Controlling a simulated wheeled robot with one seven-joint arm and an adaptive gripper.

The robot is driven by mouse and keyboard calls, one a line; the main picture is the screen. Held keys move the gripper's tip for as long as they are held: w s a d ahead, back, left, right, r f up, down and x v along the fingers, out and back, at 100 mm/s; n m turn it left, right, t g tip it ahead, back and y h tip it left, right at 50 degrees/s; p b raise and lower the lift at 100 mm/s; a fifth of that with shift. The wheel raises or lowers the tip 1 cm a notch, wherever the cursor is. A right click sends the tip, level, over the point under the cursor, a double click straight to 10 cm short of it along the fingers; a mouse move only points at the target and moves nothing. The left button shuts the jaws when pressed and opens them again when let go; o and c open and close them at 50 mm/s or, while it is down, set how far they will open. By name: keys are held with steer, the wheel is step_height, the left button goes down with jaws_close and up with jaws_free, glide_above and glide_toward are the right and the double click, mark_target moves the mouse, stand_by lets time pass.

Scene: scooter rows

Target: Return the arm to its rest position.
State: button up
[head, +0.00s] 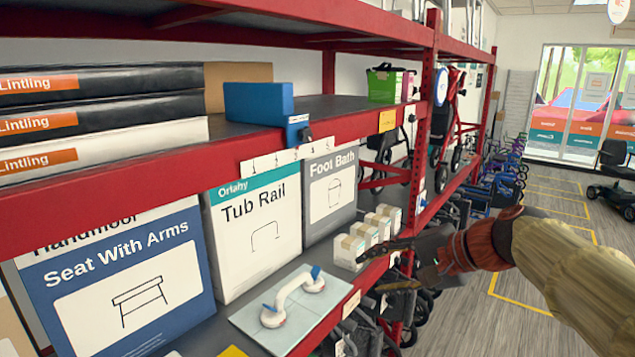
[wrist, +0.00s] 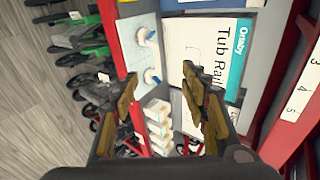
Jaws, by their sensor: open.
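My arm (head: 560,262) reaches in from the right side of the head view, in front of the red shelving. My gripper (head: 372,272) is at the arm's left end, beside the lower shelf's front edge and close to a row of small white boxes (head: 352,246). In the wrist view my gripper (wrist: 158,82) has its two fingers spread apart, with nothing held between them. The small boxes (wrist: 158,122) show between the fingers there. Whether a finger touches the boxes or the shelf edge, I cannot tell.
A grab bar with suction cups (head: 292,296) lies on a tiled panel left of my gripper. The Tub Rail box (head: 255,235) and Foot Bath box (head: 330,190) stand behind. A red upright (head: 425,110) is near my gripper. Open floor (head: 455,315) lies right of the shelving.

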steer(key=s+d+f+n+h+b, duration=0.2)
steer(key=s+f+n, duration=0.1)
steer(key=s+f, duration=0.4)
steer(key=s+d+f+n+g+h+b, duration=0.1)
steer(key=s+d+f+n+h+b, duration=0.1)
steer(key=s+f, duration=0.5)
steer(key=s+d+f+n+h+b, duration=0.2)
steer(key=s+f+n+h, duration=0.1)
steer(key=s+f, duration=0.5)
steer(key=shift+s+d+n+g, duration=0.15)
steer(key=shift+s+n+g, duration=0.25)
steer(key=shift+s, duration=0.95)
